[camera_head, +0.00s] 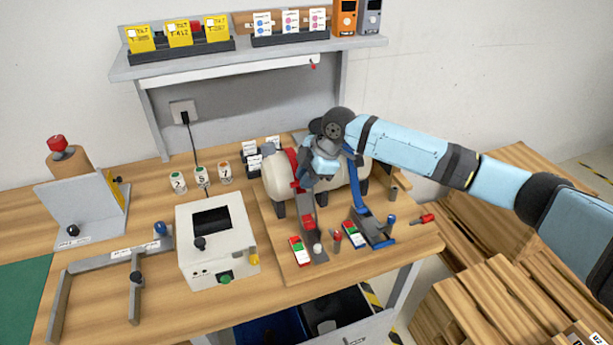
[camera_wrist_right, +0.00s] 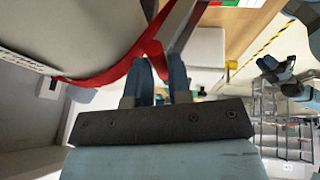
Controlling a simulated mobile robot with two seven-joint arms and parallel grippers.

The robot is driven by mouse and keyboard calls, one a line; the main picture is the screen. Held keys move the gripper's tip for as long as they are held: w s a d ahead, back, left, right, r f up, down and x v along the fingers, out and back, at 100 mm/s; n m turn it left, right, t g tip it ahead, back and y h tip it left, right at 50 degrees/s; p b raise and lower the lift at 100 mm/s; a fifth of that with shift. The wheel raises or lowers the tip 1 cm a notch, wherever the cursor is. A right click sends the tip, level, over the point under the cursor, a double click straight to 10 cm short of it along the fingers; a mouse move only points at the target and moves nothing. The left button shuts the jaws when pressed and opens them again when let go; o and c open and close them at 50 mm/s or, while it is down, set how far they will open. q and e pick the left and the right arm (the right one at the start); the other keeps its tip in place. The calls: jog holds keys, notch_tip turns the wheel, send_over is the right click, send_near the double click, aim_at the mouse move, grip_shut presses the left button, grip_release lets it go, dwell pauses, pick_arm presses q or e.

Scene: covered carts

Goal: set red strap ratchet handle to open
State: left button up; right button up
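The red strap (camera_head: 291,160) wraps around a cream cylinder (camera_head: 278,178) lying on a wooden board, and it shows as a red band in the right wrist view (camera_wrist_right: 110,74). Its grey ratchet handle (camera_head: 308,214) runs down toward the front of the board; a grey bar (camera_wrist_right: 182,25) also shows beyond the fingertips. My right gripper (camera_head: 305,181) is at the strap and the handle's upper end. Its two fingers (camera_wrist_right: 160,72) stand apart with a gap; contact is unclear. What looks like my left gripper (camera_wrist_right: 277,70) is small at the wrist view's right; its fingers are unclear.
Red-green-white blocks (camera_head: 299,250) and small pegs stand in front. A white box (camera_head: 215,240) is left of the board. A shelf (camera_head: 240,57) is behind, wooden crates (camera_head: 500,300) at right.

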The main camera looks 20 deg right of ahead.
grip_shut()
jog(key=shift+s+r+t+p, duration=0.2)
jog(key=shift+s+t+p, duration=0.35)
jog(key=shift+s, duration=0.2)
jog(key=o, duration=0.5)
grip_release()
jog(key=b+v, duration=0.1)
jog(key=v, duration=1.2)
jog(key=shift+s+d+r, duration=0.15)
jog(key=shift+d+r, duration=0.1)
jog(key=shift+r, duration=0.05)
